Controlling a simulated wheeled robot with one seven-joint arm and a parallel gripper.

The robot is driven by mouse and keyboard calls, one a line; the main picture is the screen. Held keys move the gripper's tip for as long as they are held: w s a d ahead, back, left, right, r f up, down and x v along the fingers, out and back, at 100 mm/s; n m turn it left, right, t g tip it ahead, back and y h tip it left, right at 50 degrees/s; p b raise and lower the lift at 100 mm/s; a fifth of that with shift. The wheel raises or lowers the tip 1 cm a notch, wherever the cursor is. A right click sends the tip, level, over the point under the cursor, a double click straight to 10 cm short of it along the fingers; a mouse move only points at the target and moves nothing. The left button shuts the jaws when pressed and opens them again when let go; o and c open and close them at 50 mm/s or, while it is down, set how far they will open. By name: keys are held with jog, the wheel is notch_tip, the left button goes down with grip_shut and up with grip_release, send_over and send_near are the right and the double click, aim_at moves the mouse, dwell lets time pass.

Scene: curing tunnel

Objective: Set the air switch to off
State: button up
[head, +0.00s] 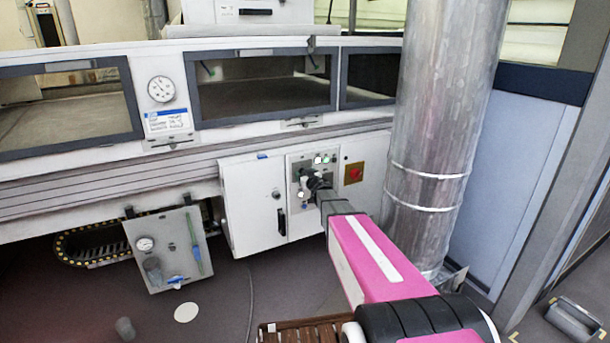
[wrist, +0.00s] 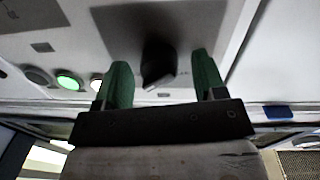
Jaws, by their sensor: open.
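The air switch appears to be the black knob (wrist: 158,60) on a dark grey plate in the wrist view. My gripper (wrist: 160,82) is open, with one green finger on each side of the knob and visible gaps between. I cannot tell whether either finger touches it, and no position marking is readable. In the head view my gripper (head: 312,182) is at the control panel (head: 298,220) on the white cabinet, and it hides most of the knob.
A lit green button (wrist: 69,80) sits beside the knob, between a grey button (wrist: 37,76) and a white one (wrist: 97,82). A red button on a yellow plate (head: 354,173) is right of the panel. A silver duct (head: 435,110) stands close to my arm's right.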

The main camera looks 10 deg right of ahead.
jog(key=c, duration=0.9)
jog(key=shift+n, duration=0.3)
jog(key=n, duration=1)
jog(key=shift+d+y, duration=0.1)
jog(key=shift+y, duration=0.2)
jog(key=n, duration=0.5)
jog(key=shift+n, duration=0.3)
jog(key=shift+r+n+y, duration=0.1)
jog(key=shift+n+y, duration=0.3)
jog(key=shift+n, duration=1.8)
